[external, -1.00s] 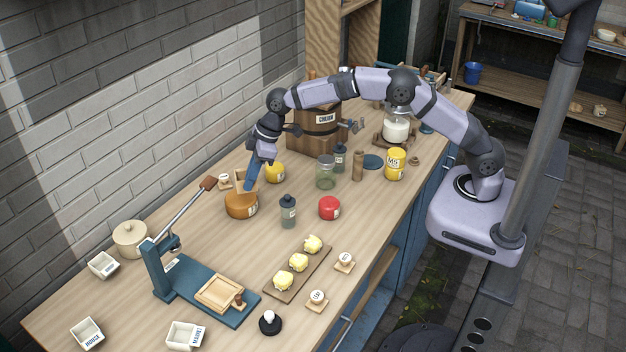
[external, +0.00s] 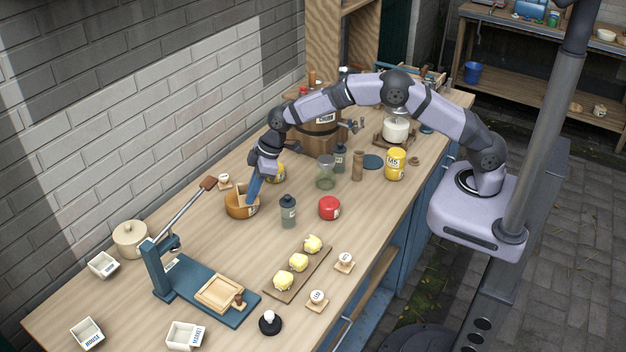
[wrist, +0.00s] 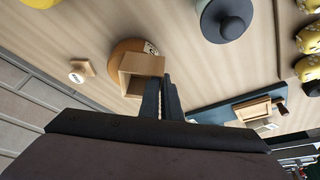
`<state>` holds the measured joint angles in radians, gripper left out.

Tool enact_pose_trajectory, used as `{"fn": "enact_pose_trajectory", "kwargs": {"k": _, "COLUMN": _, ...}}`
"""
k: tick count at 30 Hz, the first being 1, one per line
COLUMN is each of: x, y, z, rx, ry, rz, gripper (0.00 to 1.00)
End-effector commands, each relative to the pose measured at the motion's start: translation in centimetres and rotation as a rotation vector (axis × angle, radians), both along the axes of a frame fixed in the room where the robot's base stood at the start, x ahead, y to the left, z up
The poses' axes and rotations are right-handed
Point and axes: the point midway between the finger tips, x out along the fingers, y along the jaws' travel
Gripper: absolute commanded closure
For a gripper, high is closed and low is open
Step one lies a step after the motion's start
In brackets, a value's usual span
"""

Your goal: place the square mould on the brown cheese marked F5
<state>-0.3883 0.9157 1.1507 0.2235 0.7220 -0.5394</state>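The square mould (wrist: 140,63) is an open pale-wood frame. My gripper (wrist: 163,85) is shut on its right-hand wall in the wrist view, one finger inside and one outside. The brown cheese (wrist: 120,52) is a round orange-brown block under and behind the mould, which hides part of it. Its pale label shows at the edge, but I cannot read it. In the external view the brown cheese (external: 235,207) stands on the bench with my gripper (external: 252,200) at its right side. I cannot tell whether the mould touches the cheese.
A grey lidded canister (external: 288,213) and a red cheese (external: 329,208) stand to the right. A yellow cheese (external: 277,173) is close behind. A stamp (external: 224,181) and the press handle (external: 208,183) are at the left. A blue press (external: 235,316) and butter board (external: 289,285) are nearer.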

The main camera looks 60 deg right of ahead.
Motion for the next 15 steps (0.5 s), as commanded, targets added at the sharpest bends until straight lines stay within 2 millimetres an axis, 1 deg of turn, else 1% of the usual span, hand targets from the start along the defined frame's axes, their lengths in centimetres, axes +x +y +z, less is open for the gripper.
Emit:
{"fn": "enact_pose_trajectory", "kwargs": {"k": 4, "x": 0.02, "y": 0.01, "z": -0.41, "rx": 0.001, "ry": -0.001, "rz": 0.000, "gripper": 1.00}}
{"fn": "enact_pose_trajectory", "kwargs": {"k": 6, "x": 0.01, "y": 0.01, "z": -0.26, "rx": 0.000, "ry": 0.000, "rz": 0.000, "gripper": 0.80}}
{"fn": "enact_pose_trajectory", "kwargs": {"k": 7, "x": 0.01, "y": 0.01, "z": -0.27, "rx": 0.000, "ry": 0.000, "rz": 0.000, "gripper": 0.78}}
{"fn": "enact_pose_trajectory", "kwargs": {"k": 15, "x": 0.01, "y": 0.01, "z": -0.21, "rx": 0.000, "ry": 0.000, "rz": 0.000, "gripper": 0.78}}
